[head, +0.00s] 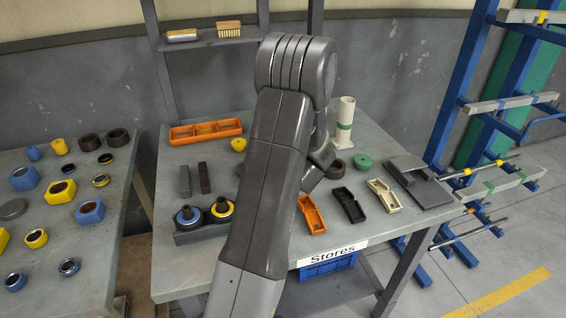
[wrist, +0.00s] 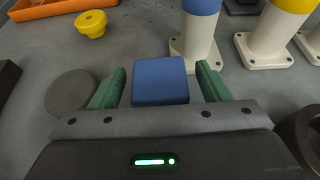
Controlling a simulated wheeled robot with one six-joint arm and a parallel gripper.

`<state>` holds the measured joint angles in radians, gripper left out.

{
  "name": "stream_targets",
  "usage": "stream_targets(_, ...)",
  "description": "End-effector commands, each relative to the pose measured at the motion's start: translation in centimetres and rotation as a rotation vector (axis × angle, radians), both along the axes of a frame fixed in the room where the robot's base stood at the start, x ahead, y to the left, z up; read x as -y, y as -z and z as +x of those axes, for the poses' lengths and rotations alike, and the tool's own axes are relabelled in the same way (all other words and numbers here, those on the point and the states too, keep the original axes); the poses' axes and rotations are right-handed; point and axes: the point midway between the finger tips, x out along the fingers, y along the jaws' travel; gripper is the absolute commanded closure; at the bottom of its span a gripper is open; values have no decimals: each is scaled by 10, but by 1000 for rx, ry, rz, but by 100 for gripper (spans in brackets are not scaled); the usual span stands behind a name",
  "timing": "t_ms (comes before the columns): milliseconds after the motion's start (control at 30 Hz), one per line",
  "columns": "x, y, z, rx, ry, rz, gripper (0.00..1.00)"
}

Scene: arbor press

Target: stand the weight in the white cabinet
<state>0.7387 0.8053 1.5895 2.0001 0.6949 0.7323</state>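My gripper (wrist: 160,82) has two green fingers and shows in the wrist view. A blue block (wrist: 160,80) lies between the fingers, with a narrow gap on each side, so the fingers are open around or just above it. In the head view my arm hides the gripper and the block. No white cabinet shows in either view. I cannot tell for sure which thing is the weight. A small yellow round piece with a raised top (wrist: 91,23) stands beyond the left finger, and also shows left of my arm in the head view (head: 238,144).
White flanged posts with blue (wrist: 200,35) and yellow (wrist: 265,35) tops stand beyond the right finger. A grey disc (wrist: 72,93) lies by the left finger. An orange tray (head: 205,131), black bin (head: 348,204) and dark plate (head: 420,182) occupy the table. A blue rack (head: 462,90) stands right.

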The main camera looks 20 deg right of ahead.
Motion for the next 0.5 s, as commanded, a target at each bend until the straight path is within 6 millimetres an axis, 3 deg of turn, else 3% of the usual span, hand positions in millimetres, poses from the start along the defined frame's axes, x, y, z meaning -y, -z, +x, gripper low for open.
stream_targets(33, 0, 0, 0, 0, 0, 0, 39)
stream_targets(300, 0, 0, 0, 0, 0, 0, 92)
stream_targets(367, 0, -1, 0, 2, 0, -1, 100)
stream_targets(500, 0, -1, 0, 2, 0, -1, 100)
